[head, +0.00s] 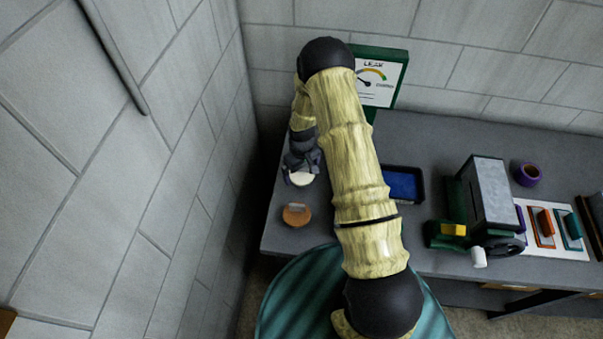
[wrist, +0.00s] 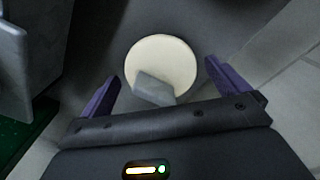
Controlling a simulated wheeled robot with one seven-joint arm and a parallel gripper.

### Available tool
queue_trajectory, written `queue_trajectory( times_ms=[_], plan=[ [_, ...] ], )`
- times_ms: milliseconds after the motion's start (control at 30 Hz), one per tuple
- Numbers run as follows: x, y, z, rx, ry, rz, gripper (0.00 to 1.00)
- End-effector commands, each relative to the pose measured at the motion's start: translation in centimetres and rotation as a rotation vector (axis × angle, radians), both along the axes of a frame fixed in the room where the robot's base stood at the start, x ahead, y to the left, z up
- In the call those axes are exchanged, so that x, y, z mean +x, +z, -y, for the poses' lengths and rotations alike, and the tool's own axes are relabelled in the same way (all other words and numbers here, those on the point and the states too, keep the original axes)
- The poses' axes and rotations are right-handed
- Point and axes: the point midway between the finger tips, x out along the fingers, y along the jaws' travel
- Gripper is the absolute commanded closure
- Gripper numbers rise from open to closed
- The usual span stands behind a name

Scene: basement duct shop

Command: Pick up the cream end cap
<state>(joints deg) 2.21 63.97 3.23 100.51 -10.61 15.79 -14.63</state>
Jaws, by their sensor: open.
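The cream end cap (head: 301,179) is a round pale disc on the grey bench, near its left end in the head view. In the wrist view the cream end cap (wrist: 162,64) lies face up, with a grey block-like tab (wrist: 155,89) at its near edge. My gripper (wrist: 164,86) is open, its two purple-lined fingers apart on either side of the cap's near part. In the head view my gripper (head: 301,162) is just above and behind the cap and partly hides it. I cannot tell whether the fingers touch it.
An orange-brown round cap (head: 296,214) lies close by, nearer the bench's front edge. A wall stands just left of the bench (head: 275,236). A blue-lined tray (head: 404,185), a crank machine (head: 487,195) and a purple ring (head: 528,174) are to the right. A gauge board (head: 378,80) stands behind.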

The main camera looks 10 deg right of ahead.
Motion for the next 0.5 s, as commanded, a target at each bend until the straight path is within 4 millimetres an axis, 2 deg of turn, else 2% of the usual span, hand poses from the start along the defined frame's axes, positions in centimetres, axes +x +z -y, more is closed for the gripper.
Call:
queue_trajectory(
  times_ms=[300,500],
  plan=[
    [-0.1,-2.7,-0.1,-0.001,0.002,-0.002,0.00],
    [0.0,-3.0,-0.1,-0.001,0.002,-0.001,0.00]
  ],
)
